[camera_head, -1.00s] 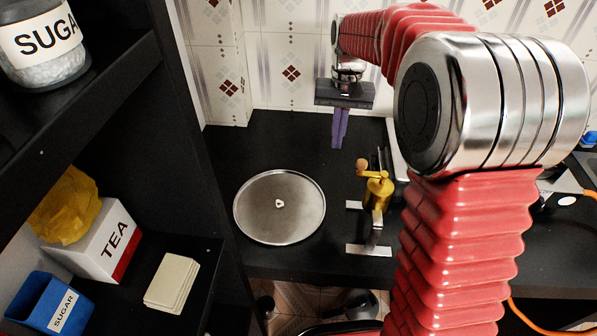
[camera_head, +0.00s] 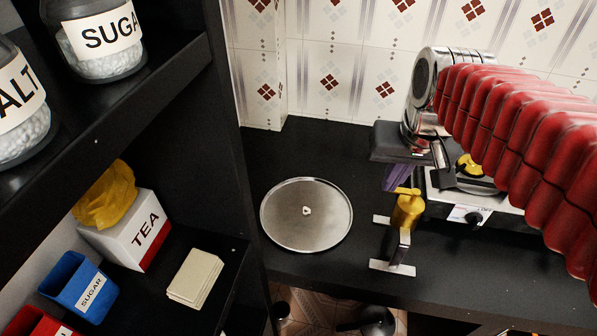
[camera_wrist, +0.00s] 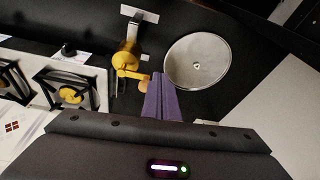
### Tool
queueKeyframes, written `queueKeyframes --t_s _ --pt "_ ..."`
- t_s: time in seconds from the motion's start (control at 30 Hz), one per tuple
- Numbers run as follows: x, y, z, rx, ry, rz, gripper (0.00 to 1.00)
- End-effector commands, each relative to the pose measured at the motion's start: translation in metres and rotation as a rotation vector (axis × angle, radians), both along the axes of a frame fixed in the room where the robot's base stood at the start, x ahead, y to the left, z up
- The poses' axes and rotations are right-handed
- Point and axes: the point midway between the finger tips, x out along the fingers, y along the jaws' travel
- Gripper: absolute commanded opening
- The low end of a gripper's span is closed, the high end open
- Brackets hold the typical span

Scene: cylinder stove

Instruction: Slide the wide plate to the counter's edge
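The wide plate (camera_head: 285,225) is a round, flat silver disc with a small white piece at its middle. It lies on the black counter (camera_head: 300,155), close to the front edge. The wrist view also shows the plate (camera_wrist: 190,75), to the right of my fingertips. My gripper (camera_head: 392,188) has purple fingers and is behind the yellow grinder, right of the plate and apart from it. In the wrist view my gripper (camera_wrist: 160,78) has its fingers together, with nothing seen between them. The grinder partly hides the fingertips in the head view.
A yellow grinder (camera_head: 407,212) on metal feet stands just right of the plate. A stove (camera_head: 470,213) is further right. A dark shelf unit with a tea box (camera_head: 125,230) and jars stands at the left. The counter behind the plate is clear.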

Motion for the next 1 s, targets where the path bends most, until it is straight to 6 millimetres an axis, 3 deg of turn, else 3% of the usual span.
queueKeyframes --t_s 0.2,0.5,0.7,1.0 --pt "-0.04 -0.001 -0.003 -0.014 -0.083 0.023 0.0" --pt "-0.085 -0.002 -0.018 -0.033 -0.181 0.053 0.0" --pt "-0.095 -0.001 -0.024 -0.04 -0.208 0.062 0.0" --pt "-0.096 -0.001 -0.024 -0.04 -0.209 0.062 0.03"
